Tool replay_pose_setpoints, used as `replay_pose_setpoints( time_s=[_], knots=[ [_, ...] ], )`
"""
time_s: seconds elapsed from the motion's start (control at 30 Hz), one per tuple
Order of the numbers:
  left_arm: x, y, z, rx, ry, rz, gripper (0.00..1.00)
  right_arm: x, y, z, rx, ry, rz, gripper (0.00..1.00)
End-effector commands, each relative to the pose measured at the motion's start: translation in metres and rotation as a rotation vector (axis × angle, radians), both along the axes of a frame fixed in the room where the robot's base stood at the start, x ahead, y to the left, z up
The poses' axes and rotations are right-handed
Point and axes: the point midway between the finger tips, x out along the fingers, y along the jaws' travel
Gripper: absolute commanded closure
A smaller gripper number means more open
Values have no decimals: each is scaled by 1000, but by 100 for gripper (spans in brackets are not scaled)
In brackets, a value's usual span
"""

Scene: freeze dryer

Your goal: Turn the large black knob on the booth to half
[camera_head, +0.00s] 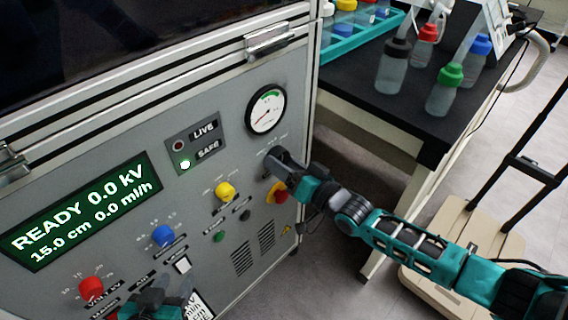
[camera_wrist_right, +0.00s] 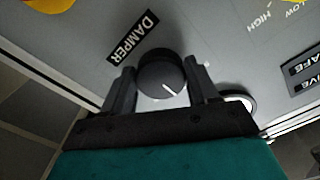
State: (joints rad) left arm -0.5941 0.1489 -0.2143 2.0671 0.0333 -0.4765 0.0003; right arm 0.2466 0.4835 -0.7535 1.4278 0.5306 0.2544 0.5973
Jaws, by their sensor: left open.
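The large black knob (camera_wrist_right: 161,77) is on the grey booth panel beside the DAMPER label (camera_wrist_right: 132,38). Its white pointer line points to the lower right in the right wrist view. My right gripper (camera_wrist_right: 161,85) has one finger on each side of the knob, with no clear gap at either side. In the head view my right gripper (camera_head: 276,160) is at the panel below the round gauge and hides the knob. My left gripper (camera_head: 160,298) is low at the bottom edge, in front of the panel, partly cut off, and open.
The booth front (camera_head: 215,150) carries a yellow knob (camera_head: 225,191), a blue knob (camera_head: 163,236), a red knob (camera_head: 91,288) and a red emergency button (camera_head: 278,192) close under my right gripper. A black table (camera_head: 400,115) with capped bottles stands to the right.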

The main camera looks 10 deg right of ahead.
Motion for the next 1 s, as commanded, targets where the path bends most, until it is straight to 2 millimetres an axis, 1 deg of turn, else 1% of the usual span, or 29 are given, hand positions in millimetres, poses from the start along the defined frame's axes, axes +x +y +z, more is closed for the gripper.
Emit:
replay_pose_setpoints(
  time_s=[0.03,0.23,0.47,0.57,0.67,0.77,1.0],
  knots=[
    [0,0,0,-2,0,1,57,0,0,-1,-1,0,1,36],
    [0,-1,0,-3,0,2,57,0,0,0,-1,0,1,17],
    [0,-1,1,-4,-1,2,57,0,0,0,-1,0,1,16],
    [0,-1,3,-3,-1,1,57,-5,-3,0,-2,1,0,16],
    [0,-1,7,-3,-1,0,57,-15,-11,0,-4,4,0,16],
    [0,0,13,0,-1,-1,57,-32,-22,1,-4,4,0,16],
    [0,1,24,5,-2,-5,57,-77,-51,0,-4,5,-1,16]
  ],
)
